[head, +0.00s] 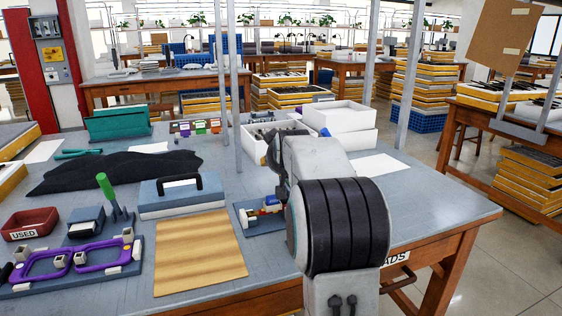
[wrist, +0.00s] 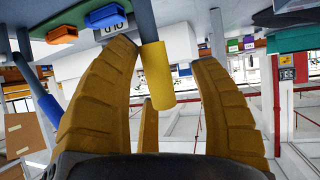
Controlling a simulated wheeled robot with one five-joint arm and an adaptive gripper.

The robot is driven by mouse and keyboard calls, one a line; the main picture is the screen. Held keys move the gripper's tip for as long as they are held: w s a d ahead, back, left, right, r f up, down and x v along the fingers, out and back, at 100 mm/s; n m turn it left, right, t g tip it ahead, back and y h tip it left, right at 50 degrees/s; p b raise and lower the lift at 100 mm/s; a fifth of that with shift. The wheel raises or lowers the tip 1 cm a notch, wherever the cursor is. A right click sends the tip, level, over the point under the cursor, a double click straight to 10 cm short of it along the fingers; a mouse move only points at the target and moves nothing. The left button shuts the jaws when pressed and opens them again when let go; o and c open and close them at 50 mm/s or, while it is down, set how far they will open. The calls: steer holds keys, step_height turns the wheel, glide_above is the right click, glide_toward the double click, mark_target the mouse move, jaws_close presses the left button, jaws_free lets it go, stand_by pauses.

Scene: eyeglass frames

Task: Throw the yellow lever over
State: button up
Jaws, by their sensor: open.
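The fingers are spread, with a gap visible on the right side of the lever. Whether the left finger touches it I cannot tell. In the head view my arm hides the lever and the fingertips. A small fixture with blue, white and red parts (head: 262,212) shows just left of my arm.
A wooden board (head: 200,252), a grey-blue case with a black handle (head: 181,196) and a purple eyeglass frame (head: 105,255) in a jig lie left on the bench. White boxes (head: 343,120) stand behind my arm. Upright grey posts rise from the bench. An orange block (wrist: 62,35) and blue block (wrist: 104,16) are near the gripper.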

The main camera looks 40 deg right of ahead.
steer(key=shift+s, duration=0.1)
steer(key=v, duration=1.2)
stand_by(1.4)
